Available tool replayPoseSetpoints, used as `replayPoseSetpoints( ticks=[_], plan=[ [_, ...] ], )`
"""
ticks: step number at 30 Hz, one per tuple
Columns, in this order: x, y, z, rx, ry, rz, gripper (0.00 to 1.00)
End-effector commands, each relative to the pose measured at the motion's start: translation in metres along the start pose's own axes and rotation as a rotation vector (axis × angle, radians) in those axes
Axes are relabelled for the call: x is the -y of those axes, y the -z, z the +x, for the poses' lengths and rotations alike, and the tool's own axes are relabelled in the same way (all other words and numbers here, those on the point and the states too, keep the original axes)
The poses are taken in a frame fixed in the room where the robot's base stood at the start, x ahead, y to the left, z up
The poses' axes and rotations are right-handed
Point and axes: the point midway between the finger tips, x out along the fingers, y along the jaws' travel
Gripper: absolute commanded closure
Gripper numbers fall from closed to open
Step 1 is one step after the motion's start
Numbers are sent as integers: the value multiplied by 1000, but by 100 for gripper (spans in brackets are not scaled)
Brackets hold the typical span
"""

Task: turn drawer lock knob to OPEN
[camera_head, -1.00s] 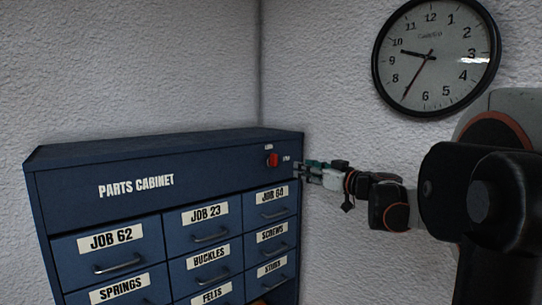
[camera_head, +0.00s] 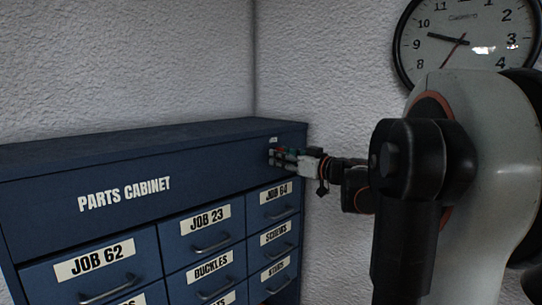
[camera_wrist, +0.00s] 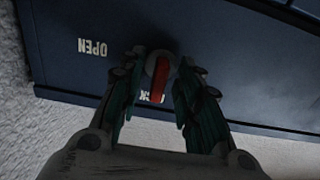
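The red lock knob (camera_wrist: 161,80) is on the blue parts cabinet (camera_head: 125,195), near the top right of its front. In the wrist view its bar points at a partly covered label (camera_wrist: 152,97) that seems to read LOCK. The upside-down OPEN label (camera_wrist: 92,47) is to its left. My gripper (camera_wrist: 163,62) is open, with one finger on each side of the knob and gaps visible. In the head view my gripper (camera_head: 275,157) is at the cabinet's upper right corner and hides most of the knob.
Labelled drawers with handles, such as JOB 23 (camera_head: 208,243) and JOB 64 (camera_head: 280,209), are below the knob. A textured wall (camera_head: 330,100) stands behind, with a round clock (camera_head: 462,42) at upper right.

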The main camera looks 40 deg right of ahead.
Motion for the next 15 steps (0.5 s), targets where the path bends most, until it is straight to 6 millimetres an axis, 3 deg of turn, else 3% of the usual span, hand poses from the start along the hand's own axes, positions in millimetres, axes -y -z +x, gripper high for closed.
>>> replayPoseSetpoints(
  ticks=[8, 12, 15],
  plan=[
    [-1, 0, -1, 0, -1, 0, 68],
    [-1, 0, 0, 0, -1, 0, 98],
    [-1, 0, 0, 0, -1, 0, 100]
  ],
)
